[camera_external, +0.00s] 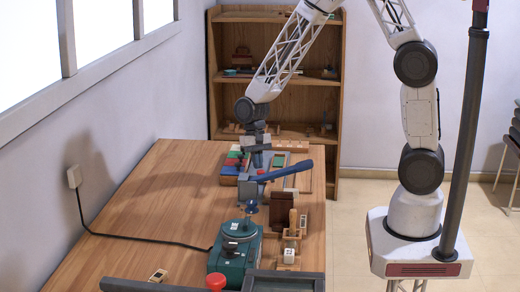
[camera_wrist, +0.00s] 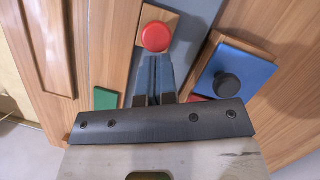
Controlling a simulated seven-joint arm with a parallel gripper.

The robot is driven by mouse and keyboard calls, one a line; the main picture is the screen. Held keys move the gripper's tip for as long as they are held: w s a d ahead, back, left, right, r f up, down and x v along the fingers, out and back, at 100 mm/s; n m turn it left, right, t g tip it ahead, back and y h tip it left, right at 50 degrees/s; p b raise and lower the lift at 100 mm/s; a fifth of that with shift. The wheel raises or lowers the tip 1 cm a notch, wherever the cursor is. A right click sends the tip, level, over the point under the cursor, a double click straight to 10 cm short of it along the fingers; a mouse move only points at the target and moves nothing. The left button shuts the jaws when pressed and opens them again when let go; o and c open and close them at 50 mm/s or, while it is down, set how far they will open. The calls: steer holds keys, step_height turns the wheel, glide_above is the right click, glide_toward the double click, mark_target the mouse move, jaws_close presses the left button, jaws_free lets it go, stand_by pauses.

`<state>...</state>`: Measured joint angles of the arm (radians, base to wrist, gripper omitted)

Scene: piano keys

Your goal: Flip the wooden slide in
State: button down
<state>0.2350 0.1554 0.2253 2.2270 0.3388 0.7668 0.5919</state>
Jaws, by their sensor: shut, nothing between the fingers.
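My gripper (camera_wrist: 155,62) is shut and empty, with its fingertips just below a round red button in the wrist view. In the external view my gripper (camera_external: 256,160) is low over the far part of the table, above a board with coloured pieces. I cannot tell for certain which piece is the wooden slide. A long wooden piece with a recessed panel (camera_wrist: 48,45) lies at the left of the wrist view, apart from the fingers. The fingers and dark mount hide part of the board below.
The red button (camera_wrist: 155,37) sits on a wooden block. A blue square with a black knob (camera_wrist: 227,84) is at right, a green square (camera_wrist: 106,98) at left. A blue-handled lever (camera_external: 285,172), a green machine (camera_external: 236,250) and a brown block (camera_external: 281,210) stand nearer on the table.

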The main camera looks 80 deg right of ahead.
steer(key=shift+s+a+f, duration=0.1)
steer(key=shift+s+a, duration=0.1)
steer(key=shift+a, duration=0.9)
steer(key=shift+s, duration=0.1)
steer(key=shift+s+f, duration=0.1)
steer(key=shift+f, duration=0.05)
steer(key=shift+w+d, duration=0.25)
steer(key=shift+d, duration=0.1)
steer(key=w+d+r, duration=0.2)
steer(key=d, duration=0.1)
steer(key=shift+d+r, duration=0.1)
steer(key=shift+d, duration=0.05)
steer(key=v, duration=0.9)
steer(key=shift+w, duration=0.1)
